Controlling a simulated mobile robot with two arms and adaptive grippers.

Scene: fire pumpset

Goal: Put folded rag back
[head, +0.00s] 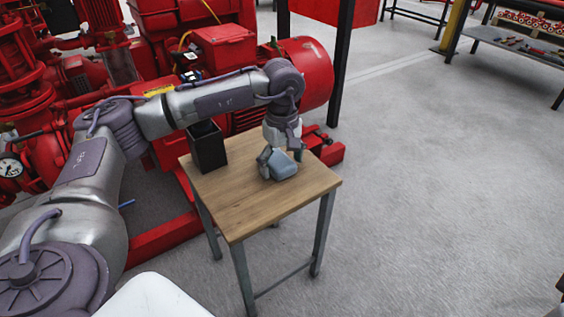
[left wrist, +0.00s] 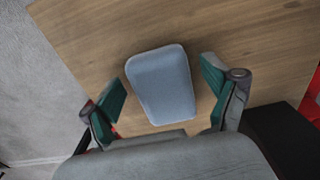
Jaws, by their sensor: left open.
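The folded rag (head: 284,167) is a blue-grey rounded block lying on the wooden table (head: 239,207). In the left wrist view the rag (left wrist: 162,84) lies flat on the wood between my open fingers. My left gripper (head: 280,160) is over the rag, pointing down at the table top. In the left wrist view my left gripper (left wrist: 165,100) has its green finger pads apart, one on each side of the rag, with a gap on both sides. My right gripper does not show.
A black open box (head: 208,148) stands on the table's back left part, beside my left arm. Red pump machinery (head: 305,72) stands right behind the table. The grey floor (head: 440,200) to the right is clear. A shelf with parts (head: 520,42) is at the far right.

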